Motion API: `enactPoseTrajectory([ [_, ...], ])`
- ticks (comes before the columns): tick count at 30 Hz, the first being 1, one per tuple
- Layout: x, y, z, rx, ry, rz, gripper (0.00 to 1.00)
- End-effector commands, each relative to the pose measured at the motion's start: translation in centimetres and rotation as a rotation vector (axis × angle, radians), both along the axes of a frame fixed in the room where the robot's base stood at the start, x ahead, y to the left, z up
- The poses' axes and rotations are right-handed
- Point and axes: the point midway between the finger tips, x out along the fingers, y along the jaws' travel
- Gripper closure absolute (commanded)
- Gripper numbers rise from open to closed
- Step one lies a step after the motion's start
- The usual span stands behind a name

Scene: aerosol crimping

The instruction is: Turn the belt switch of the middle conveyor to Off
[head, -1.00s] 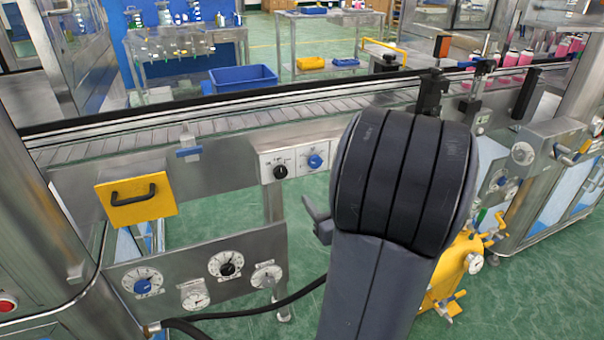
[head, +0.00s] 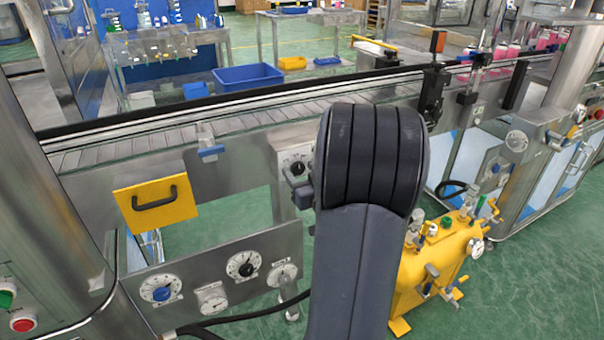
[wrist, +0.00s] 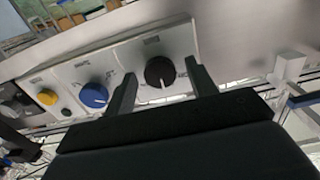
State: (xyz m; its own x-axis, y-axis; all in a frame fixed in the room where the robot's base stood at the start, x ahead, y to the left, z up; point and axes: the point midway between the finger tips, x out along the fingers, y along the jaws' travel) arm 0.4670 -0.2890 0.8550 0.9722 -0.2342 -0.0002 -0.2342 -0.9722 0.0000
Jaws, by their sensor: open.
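The switch panel (head: 292,160) is on the front of the conveyor (head: 180,138). In the head view its black knob (head: 297,167) shows just left of my arm. The wrist view shows the black knob (wrist: 160,70) with a white pointer line, and a blue knob (wrist: 93,95) left of it. My arm hides the blue knob in the head view. The panel lettering is too small to read. My gripper (wrist: 160,72) is open, its two fingers on either side of the black knob in the wrist view. I cannot tell whether they touch it.
A yellow handled drawer front (head: 157,204) is left of the panel. A lower dial plate (head: 226,268) hangs below. A yellow tank (head: 436,262) stands on the floor at right. Another yellow knob (wrist: 47,97) shows farther left in the wrist view.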

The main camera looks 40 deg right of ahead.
Motion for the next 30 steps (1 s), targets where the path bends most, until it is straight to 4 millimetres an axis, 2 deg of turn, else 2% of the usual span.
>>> enactPoseTrajectory([
  [5,-0.02,0.0,0.0,0.0,0.0,0.0,0.48],
  [21,-0.05,0.02,0.0,0.0,0.0,0.0,0.91],
  [30,-0.05,0.03,-0.17,-0.044,0.01,0.0,0.91],
])
